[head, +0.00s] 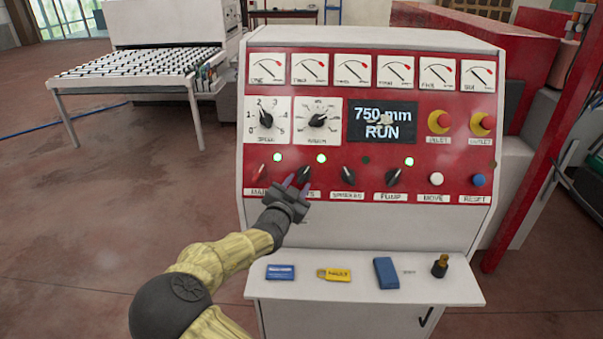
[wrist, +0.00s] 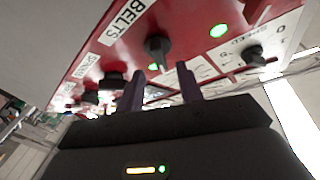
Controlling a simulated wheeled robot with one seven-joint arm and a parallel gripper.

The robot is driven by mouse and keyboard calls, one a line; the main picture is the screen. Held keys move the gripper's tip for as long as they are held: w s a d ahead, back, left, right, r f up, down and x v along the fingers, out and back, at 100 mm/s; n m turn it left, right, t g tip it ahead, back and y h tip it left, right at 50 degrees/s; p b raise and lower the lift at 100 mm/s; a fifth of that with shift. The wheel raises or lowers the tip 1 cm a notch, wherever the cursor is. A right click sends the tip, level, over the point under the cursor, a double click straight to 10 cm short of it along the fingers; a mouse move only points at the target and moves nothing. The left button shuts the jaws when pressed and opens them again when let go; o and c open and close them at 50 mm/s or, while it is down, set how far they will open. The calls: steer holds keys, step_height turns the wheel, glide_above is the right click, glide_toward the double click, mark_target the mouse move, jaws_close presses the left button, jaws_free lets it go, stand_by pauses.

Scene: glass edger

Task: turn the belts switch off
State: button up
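The belts switch (head: 304,173) is a black knob on the red panel, second from left in the lower row. Its green lamp (head: 321,158) is lit. The wrist view shows the same belts knob (wrist: 157,46) beside the label BELTS (wrist: 121,20). My gripper (head: 297,183) is in front of this knob and hides part of its label. In the wrist view my gripper (wrist: 160,70) has its two purple fingers apart, with the knob ahead, roughly between the fingertips. Nothing is held, and contact with the knob cannot be told.
Neighbouring knobs are main (head: 259,170) to the left and sprayers (head: 348,175) to the right. The display (head: 382,122) reads 750 mm RUN. Red stop buttons (head: 439,121) sit at right. A shelf (head: 440,291) below carries small items.

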mark_target(303, 176)
steer(key=shift+p+x, duration=0.6)
steer(key=shift+x, duration=1.3)
jaws_close()
